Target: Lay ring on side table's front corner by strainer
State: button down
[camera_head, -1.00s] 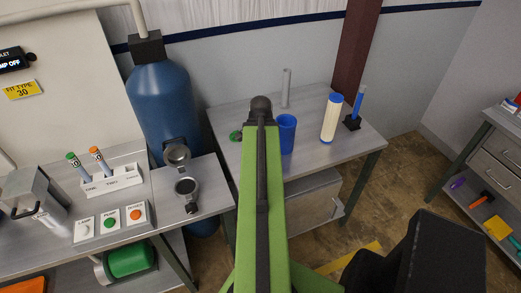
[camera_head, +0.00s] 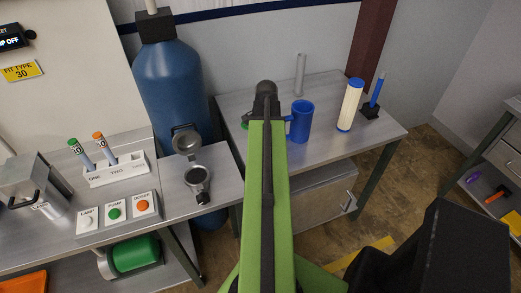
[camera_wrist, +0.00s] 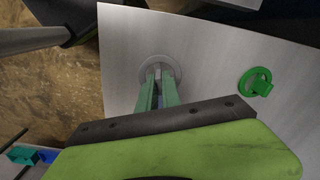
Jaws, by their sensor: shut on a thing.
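A grey ring (camera_wrist: 177,68) is at the tips of my gripper (camera_wrist: 160,73) in the wrist view, above or on the grey side table (camera_wrist: 215,40). The green fingers are close together and shut on it. I cannot tell whether the ring touches the tabletop. A green round piece with a tab, seemingly the strainer (camera_wrist: 246,86), lies flat on the table to the right of the ring and apart from it. In the head view my arm hides the gripper and ring, and most of the green piece. The side table (camera_head: 340,150) is beyond the arm.
A blue mug (camera_head: 302,122), a white cylinder with blue ends (camera_head: 350,104), a grey tube (camera_head: 300,74) and a blue stick in a black holder (camera_head: 370,112) stand on the side table. A bench with buttons (camera_head: 115,214) and a blue tank (camera_head: 170,90) are at left.

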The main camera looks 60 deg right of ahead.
jog(key=f+b, duration=0.2)
jog(key=f, duration=0.2)
jog(key=shift+w+b, duration=0.25)
jog(key=shift+b, duration=0.15)
jog(key=shift+w+a+r, duration=0.1)
jog(key=shift+a+r, duration=0.05)
jog(key=shift+r, duration=0.1)
jog(key=shift+f, duration=0.15)
jog(key=c, duration=1.5)
grip_release()
jog(key=shift+c, duration=0.2)
notch_tip(320, 180, up, 12)
jog(key=p, duration=1.2)
